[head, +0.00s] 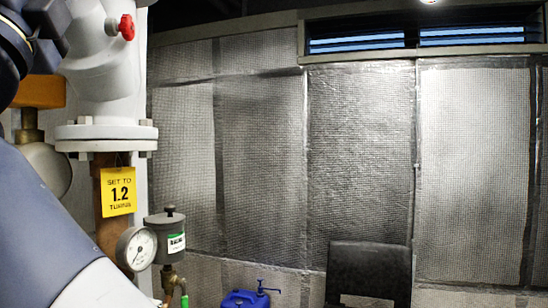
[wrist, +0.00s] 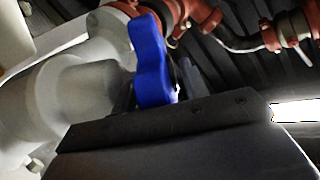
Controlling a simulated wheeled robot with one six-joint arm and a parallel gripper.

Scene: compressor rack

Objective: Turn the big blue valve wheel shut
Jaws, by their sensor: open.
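A blue lobed piece (wrist: 152,58), which looks like part of the big blue valve wheel, stands up in the middle of the wrist view beside a thick pale pipe body (wrist: 85,85). Its lower end is hidden behind a dark bolted edge of my gripper (wrist: 165,122), which fills the bottom of that view. My gripper is open. The fingertips do not show clearly, and I cannot tell whether they touch the blue piece. In the head view no blue wheel shows; my arm covers the left side.
In the head view a white flanged pipe (head: 106,132) carries a red knob (head: 127,27) and a yellow tag (head: 118,191) reading "SET TO 1.2 TURNS". A gauge (head: 137,248), a blue can (head: 245,298) and a dark chair (head: 368,270) stand lower. Red pipework (wrist: 200,18) crosses the wrist view's top.

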